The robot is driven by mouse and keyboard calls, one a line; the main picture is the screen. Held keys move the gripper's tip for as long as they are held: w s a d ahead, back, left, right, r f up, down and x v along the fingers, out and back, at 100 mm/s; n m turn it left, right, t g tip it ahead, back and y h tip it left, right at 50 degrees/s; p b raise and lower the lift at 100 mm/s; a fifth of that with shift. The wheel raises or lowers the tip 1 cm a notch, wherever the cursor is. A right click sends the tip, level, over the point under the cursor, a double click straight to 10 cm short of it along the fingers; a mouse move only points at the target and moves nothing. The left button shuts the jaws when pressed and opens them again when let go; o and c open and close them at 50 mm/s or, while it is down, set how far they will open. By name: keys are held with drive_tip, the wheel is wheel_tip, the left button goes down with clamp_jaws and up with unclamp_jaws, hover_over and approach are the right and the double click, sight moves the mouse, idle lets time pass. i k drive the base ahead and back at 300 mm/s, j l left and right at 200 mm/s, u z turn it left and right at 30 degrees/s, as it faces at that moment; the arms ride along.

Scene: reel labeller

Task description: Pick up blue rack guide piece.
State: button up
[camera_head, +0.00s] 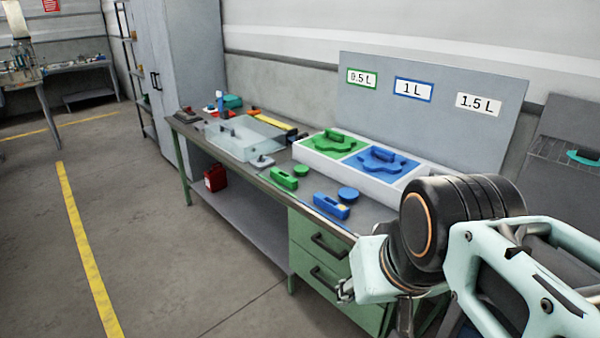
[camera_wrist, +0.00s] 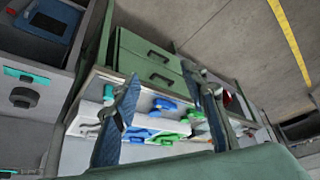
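Several blue pieces are on the workbench. A blue block with a raised handle (camera_head: 331,206) lies near the bench's front edge. A small blue disc (camera_head: 348,194) lies just behind it. A flat, lobed blue piece with a handle (camera_head: 381,160) sits in the right part of a white tray (camera_head: 325,160). I cannot tell for certain which is the rack guide piece. My gripper (camera_head: 346,290) is in front of the bench's drawers, apart from all of these pieces. In the wrist view my gripper (camera_wrist: 168,85) has its fingers spread with nothing held between them; blue pieces show small beyond.
A green block (camera_head: 284,178), a green disc (camera_head: 301,170) and a lobed green piece (camera_head: 332,144) are left of the blue ones. A clear box (camera_head: 243,138) stands farther left. A panel with volume labels (camera_head: 430,110) rises behind. Floor before the bench is clear.

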sight(339, 209)
drive_tip(key=z, duration=1.7)
drive_tip(key=k+j+u, duration=0.1)
drive_tip(key=u, duration=1.35)
drive_tip(key=i+j+z, duration=0.25)
drive_tip(key=i, duration=0.25)
drive_tip(key=i+j+z, duration=0.25)
drive_tip(key=i, duration=0.25)
